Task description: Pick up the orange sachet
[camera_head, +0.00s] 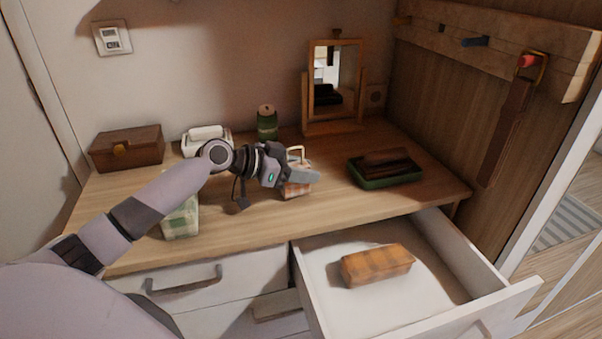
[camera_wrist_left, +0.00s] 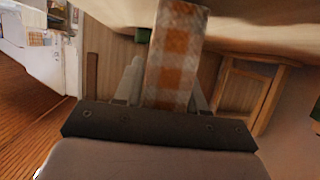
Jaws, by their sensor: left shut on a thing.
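The orange sachet (camera_head: 296,190) is orange-and-white checked with a pale loop on top. In the head view it is at the middle of the wooden desk, partly hidden behind my left gripper (camera_head: 303,175). In the left wrist view the sachet (camera_wrist_left: 178,55) stands between the two fingers (camera_wrist_left: 168,88), which are shut on it. I cannot tell whether its base touches the desk. My right gripper is not in view.
A green checked sachet (camera_head: 181,219) stands left. A brown box (camera_head: 127,148), white object (camera_head: 206,137), green jar (camera_head: 267,123), mirror (camera_head: 334,84) and dark green tray (camera_head: 385,182) are on the desk (camera_head: 345,208). The open drawer (camera_head: 335,312) holds an orange-brown plaid item (camera_head: 377,264).

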